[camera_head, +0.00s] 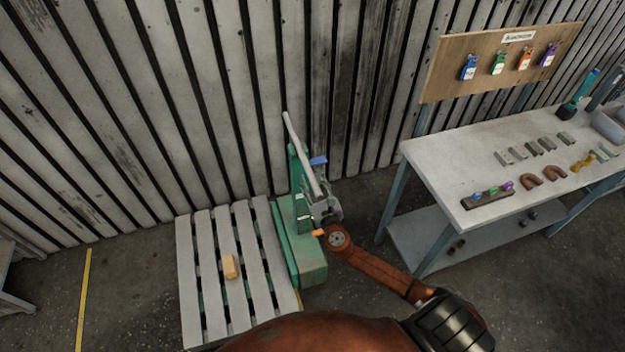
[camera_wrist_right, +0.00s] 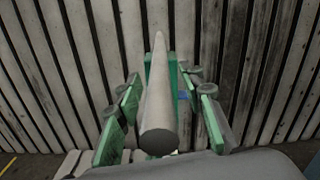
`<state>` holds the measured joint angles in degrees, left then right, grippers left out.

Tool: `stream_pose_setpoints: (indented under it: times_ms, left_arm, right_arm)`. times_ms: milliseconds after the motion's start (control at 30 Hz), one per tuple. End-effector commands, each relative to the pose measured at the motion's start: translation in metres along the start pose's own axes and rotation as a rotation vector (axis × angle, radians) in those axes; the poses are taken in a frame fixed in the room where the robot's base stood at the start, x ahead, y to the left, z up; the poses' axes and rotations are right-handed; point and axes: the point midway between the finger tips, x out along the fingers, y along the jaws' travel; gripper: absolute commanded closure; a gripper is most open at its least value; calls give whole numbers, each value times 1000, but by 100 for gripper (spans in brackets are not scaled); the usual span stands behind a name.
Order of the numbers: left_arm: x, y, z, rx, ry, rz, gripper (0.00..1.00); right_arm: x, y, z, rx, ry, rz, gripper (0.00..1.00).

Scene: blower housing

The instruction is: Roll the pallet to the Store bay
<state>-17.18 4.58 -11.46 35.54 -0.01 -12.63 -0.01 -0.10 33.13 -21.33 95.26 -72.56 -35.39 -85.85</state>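A grey slatted pallet (camera_head: 204,285) lies on the floor by the wall, with a small tan block (camera_head: 230,267) on it. A green pallet truck (camera_head: 305,262) stands at the pallet's right side, and green shows between the slats. Its pale handle bar (camera_head: 302,152) slants upward and also shows in the right wrist view (camera_wrist_right: 157,95). My right gripper (camera_head: 325,207) is at the lower part of the handle. In the right wrist view its fingers (camera_wrist_right: 160,122) stand apart on either side of the bar, with gaps visible. My left gripper is not in view. No Store bay sign shows.
A workbench (camera_head: 425,160) with small parts stands at the right, below a pegboard (camera_head: 440,75) with several coloured bottles. A corrugated wall (camera_head: 230,90) runs behind the pallet. A yellow floor line (camera_head: 84,300) lies left of it, with clear floor between.

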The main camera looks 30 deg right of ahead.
Motion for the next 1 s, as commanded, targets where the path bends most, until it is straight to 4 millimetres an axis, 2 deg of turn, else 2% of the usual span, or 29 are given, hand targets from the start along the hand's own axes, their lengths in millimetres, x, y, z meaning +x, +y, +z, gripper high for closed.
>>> stream_pose_setpoints:
  times_ms: [167,700,1000]
  left_arm:
    - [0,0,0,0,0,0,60]
    - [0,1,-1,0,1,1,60]
    - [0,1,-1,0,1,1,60]
  right_arm:
    - [0,0,0,0,0,0,64]
    - [0,-1,0,0,0,-1,100]
    - [0,-1,0,0,0,-2,100]
